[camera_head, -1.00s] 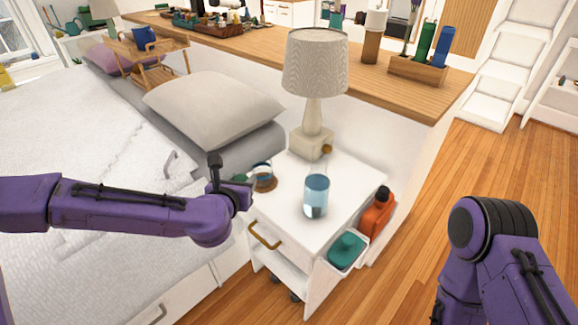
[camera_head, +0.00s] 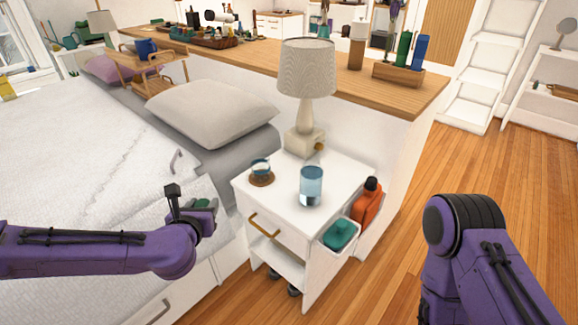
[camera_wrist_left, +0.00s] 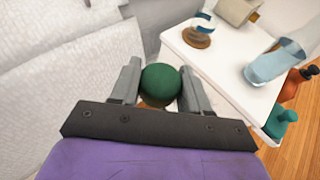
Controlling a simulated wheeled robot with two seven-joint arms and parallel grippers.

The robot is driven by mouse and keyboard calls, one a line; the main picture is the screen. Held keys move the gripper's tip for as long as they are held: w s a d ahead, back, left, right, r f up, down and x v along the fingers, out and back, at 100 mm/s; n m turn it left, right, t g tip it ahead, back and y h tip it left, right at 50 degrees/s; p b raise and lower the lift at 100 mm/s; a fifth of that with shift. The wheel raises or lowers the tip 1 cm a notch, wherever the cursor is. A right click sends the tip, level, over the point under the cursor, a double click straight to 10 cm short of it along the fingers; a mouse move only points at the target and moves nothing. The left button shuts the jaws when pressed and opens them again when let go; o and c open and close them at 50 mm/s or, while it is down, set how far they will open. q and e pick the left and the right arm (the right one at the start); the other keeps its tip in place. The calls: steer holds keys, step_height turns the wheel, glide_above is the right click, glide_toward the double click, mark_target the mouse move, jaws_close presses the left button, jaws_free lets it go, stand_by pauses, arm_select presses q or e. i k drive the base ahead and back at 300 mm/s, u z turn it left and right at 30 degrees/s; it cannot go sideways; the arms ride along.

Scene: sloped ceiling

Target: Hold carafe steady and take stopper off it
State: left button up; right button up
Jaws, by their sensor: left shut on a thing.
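The carafe (camera_head: 311,187), clear glass with blue water, stands upright on the white bedside cabinet. A small brown round knob (camera_head: 319,147) shows above it against the lamp base and looks like its stopper. The carafe's body also shows at the right of the left wrist view (camera_wrist_left: 272,64). My left gripper (camera_head: 190,203) is left of the cabinet, over the bed side, apart from the carafe. It is shut on a green round object (camera_wrist_left: 161,82) with a brownish part beneath. My right arm shows at the lower right, but its gripper is out of view.
A small glass on a brown coaster (camera_head: 262,180) stands left of the carafe. A lamp (camera_head: 306,90) stands behind. An orange bottle (camera_head: 367,203) and a teal item (camera_head: 338,234) are at the cabinet's right side. The cabinet top's front (camera_head: 275,205) is clear.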

mark_target(312, 172)
steer(key=i, duration=1.05)
steer(key=z, duration=0.25)
